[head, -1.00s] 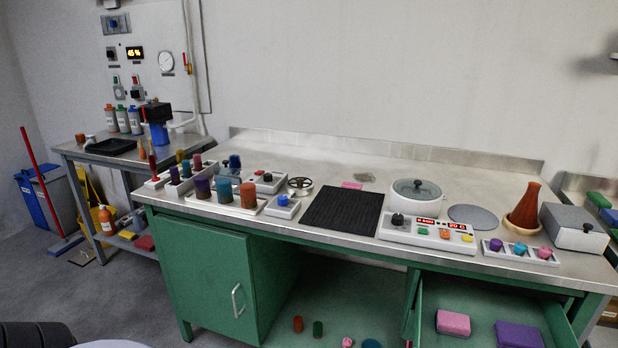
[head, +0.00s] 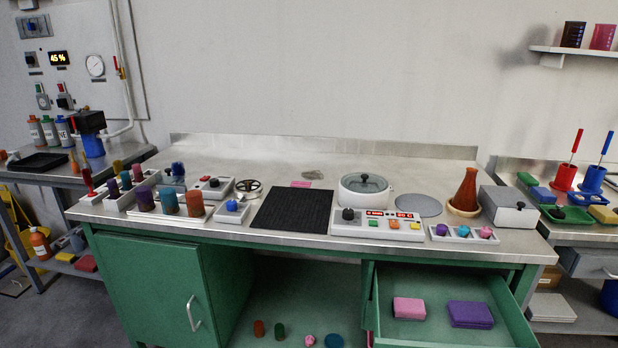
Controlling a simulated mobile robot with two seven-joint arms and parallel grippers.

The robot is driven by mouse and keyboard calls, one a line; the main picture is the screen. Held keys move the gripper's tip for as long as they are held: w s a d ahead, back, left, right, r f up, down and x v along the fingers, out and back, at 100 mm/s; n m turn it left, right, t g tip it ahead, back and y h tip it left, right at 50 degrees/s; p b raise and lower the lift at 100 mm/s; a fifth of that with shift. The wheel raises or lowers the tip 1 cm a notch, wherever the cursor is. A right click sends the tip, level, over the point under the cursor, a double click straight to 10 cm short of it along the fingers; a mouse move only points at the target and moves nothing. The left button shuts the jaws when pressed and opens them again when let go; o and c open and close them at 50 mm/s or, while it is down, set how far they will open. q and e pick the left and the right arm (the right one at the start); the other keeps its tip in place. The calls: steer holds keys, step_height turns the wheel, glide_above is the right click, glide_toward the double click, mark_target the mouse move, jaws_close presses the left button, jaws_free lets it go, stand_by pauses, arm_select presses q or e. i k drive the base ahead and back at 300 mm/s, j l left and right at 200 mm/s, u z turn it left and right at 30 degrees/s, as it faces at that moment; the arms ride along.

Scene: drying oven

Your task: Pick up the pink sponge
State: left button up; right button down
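A pink sponge (head: 408,308) lies flat in the open green drawer (head: 440,336) at the lower right of the head view. A purple sponge (head: 470,314) lies beside it, to its right and apart from it. Neither of my grippers is in view.
The metal bench top (head: 270,150) carries a black mat (head: 292,208), a heater with a lidded pot (head: 365,190), an orange flask (head: 466,190) and a grey box (head: 508,206). A green cabinet door (head: 150,290) is at left. The drawer juts forward.

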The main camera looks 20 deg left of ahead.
mark_target(406, 308)
steer(key=i+j, duration=0.25)
steer(key=j, duration=0.2)
steer(key=i+j+u, duration=0.1)
steer(key=i+j, duration=0.15)
steer(key=j, duration=0.2)
steer(key=i, duration=0.5)
